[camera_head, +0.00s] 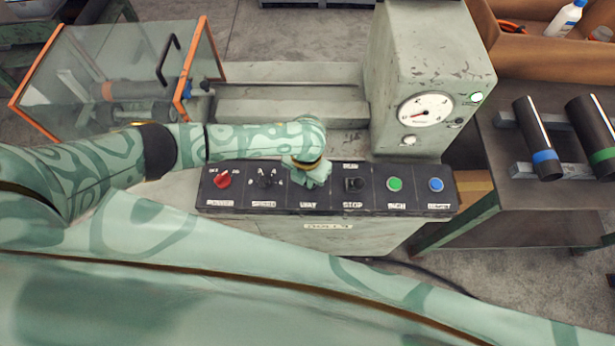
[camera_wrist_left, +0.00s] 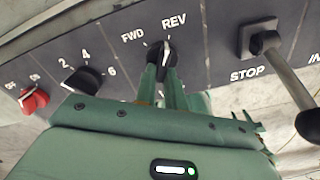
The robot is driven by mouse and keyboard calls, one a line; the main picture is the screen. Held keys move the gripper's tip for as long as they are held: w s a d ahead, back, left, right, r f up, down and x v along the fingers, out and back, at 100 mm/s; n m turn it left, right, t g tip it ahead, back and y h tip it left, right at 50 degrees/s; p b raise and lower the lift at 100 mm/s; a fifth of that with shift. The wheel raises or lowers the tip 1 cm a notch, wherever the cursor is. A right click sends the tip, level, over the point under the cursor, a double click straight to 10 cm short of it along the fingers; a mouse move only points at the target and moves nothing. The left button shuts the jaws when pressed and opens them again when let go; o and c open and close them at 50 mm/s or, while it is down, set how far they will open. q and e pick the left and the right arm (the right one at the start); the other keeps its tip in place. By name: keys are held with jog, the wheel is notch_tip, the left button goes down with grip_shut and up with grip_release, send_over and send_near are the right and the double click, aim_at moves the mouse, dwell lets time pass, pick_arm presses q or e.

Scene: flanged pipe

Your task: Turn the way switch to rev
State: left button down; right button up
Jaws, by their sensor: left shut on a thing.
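The way switch (camera_wrist_left: 161,52) is a black knob on the dark control panel (camera_head: 232,200), between the labels FWD and REV in the left wrist view. A white line on the knob points up toward REV. My left gripper (camera_head: 311,181) reaches down onto the panel above the way label and hides the knob in the head view. In the left wrist view its two green fingers (camera_wrist_left: 162,75) are shut on the knob, one on each side. My right gripper is not in view.
Left of the switch are a numbered black knob (camera_head: 267,180) and a red knob (camera_head: 222,180). To its right are the stop lever (camera_head: 353,184), a green button (camera_head: 395,184) and a blue button (camera_head: 436,185). A gauge (camera_head: 425,110) sits on the machine housing behind.

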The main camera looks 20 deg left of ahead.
pick_arm(q)
jog(key=shift+m, duration=0.6)
jog(key=c, duration=1.5)
grip_release()
jog(key=shift+r, duration=0.1)
notch_tip(320, 180, up, 16)
jog(key=p, duration=0.4)
